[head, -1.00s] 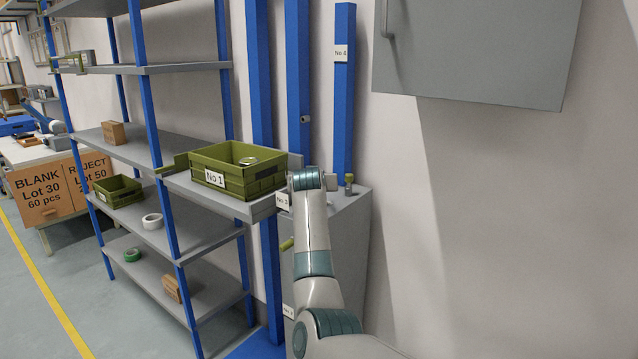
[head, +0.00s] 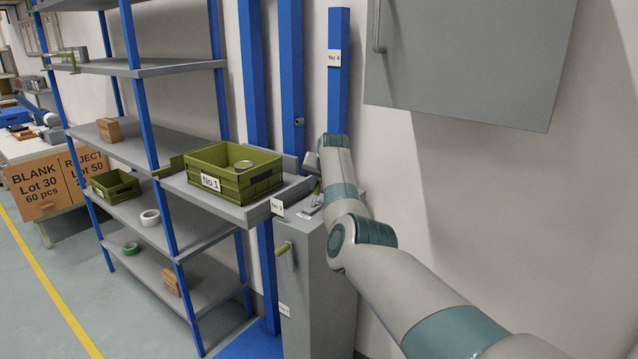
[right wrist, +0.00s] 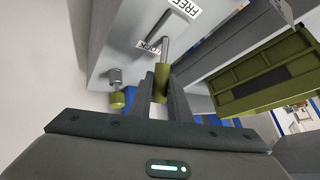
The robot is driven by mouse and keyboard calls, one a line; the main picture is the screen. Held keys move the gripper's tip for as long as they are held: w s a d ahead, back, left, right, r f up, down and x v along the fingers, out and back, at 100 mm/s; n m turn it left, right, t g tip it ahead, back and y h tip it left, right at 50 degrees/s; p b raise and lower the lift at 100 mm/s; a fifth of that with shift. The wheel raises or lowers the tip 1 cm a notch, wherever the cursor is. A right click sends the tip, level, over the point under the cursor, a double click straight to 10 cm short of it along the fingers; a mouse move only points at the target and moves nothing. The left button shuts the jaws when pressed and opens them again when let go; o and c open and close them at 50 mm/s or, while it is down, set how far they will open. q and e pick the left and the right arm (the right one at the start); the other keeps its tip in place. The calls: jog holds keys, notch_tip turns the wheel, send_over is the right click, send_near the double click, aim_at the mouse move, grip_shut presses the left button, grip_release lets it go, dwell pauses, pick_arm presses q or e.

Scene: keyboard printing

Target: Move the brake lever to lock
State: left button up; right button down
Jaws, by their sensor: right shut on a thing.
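The brake lever is a metal rod with an olive-green grip (right wrist: 161,80). It stands on top of the grey cabinet (head: 303,262), where its grip also shows small in the head view (head: 317,187). My right gripper (right wrist: 160,88) is shut on the grip, one finger on each side. In the head view my right gripper (head: 312,164) is partly hidden by my wrist. The plate reading LOCK (right wrist: 148,46) and the plate reading FREE (right wrist: 181,8) lie by the rod; the rod passes close to the LOCK plate's end. My left gripper is not in view.
A second green knob on a metal stem (right wrist: 117,99) sits beside the lever. A green crate marked No 1 (head: 232,180) stands on a grey platform left of the cabinet. A crank handle (head: 283,249) sticks out of the cabinet's front. A grey wall box (head: 465,65) hangs above right.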

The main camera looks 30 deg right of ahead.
dwell(0.4)
jog(key=c, duration=1.8)
grip_release()
jog(key=shift+o, duration=0.8)
jog(key=shift+d+f, duration=0.1)
jog(key=shift+s+r, duration=0.1)
jog(key=shift+r, duration=0.1)
jog(key=b+v, duration=0.6)
jog(key=v, duration=1.1)
jog(key=shift+b, duration=0.4)
jog(key=shift+f, duration=0.1)
